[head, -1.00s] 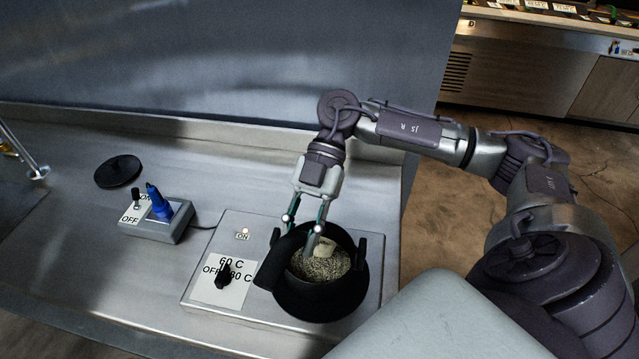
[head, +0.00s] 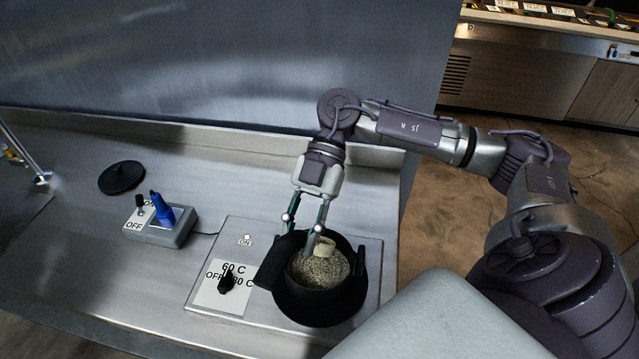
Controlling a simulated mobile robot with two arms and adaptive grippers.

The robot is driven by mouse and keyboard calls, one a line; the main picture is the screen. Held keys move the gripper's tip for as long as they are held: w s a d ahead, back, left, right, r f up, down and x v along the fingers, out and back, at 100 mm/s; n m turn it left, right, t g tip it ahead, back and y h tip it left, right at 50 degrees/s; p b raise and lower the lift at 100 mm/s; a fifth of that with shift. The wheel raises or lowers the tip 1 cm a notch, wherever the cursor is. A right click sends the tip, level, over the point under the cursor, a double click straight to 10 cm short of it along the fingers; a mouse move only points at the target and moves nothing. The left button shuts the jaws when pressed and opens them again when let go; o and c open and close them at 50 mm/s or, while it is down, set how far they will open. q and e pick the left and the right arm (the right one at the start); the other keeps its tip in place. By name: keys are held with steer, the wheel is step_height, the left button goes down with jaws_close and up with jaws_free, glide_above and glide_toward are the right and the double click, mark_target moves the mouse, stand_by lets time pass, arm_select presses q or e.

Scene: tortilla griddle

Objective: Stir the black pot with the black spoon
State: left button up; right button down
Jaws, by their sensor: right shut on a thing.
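The black pot (head: 323,307) stands upright on the hot plate, filled with a speckled grainy food. A pale yellowish piece (head: 325,247) shows at the back of the food. A thick black shape, which looks like the black spoon (head: 276,266), slants across the pot's left rim. My right gripper (head: 303,240) points down into the pot from behind, its fingertips at the back left of the opening. It is shut on what appears to be the spoon; the grip itself is partly hidden. My left gripper is not in view.
The hot plate (head: 207,300) has a black knob (head: 227,282) and a lit indicator. To its left are a switch box (head: 172,232) with a blue plug and a round black lid (head: 122,177). A metal wall (head: 220,70) rises behind the counter.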

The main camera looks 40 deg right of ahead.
steer(key=shift+r, duration=0.5)
steer(key=shift+r+p, duration=0.55)
steer(key=shift+p, duration=0.05)
steer(key=shift+f, duration=0.1)
steer(key=s+a+f+t+h+b, duration=0.3)
steer(key=s+a+f+t+h, duration=0.1)
steer(key=a+f+h, duration=0.3)
steer(key=shift+s+a+f+h, duration=0.15)
steer(key=shift+a+f+h, duration=0.2)
steer(key=shift+f, duration=0.5)
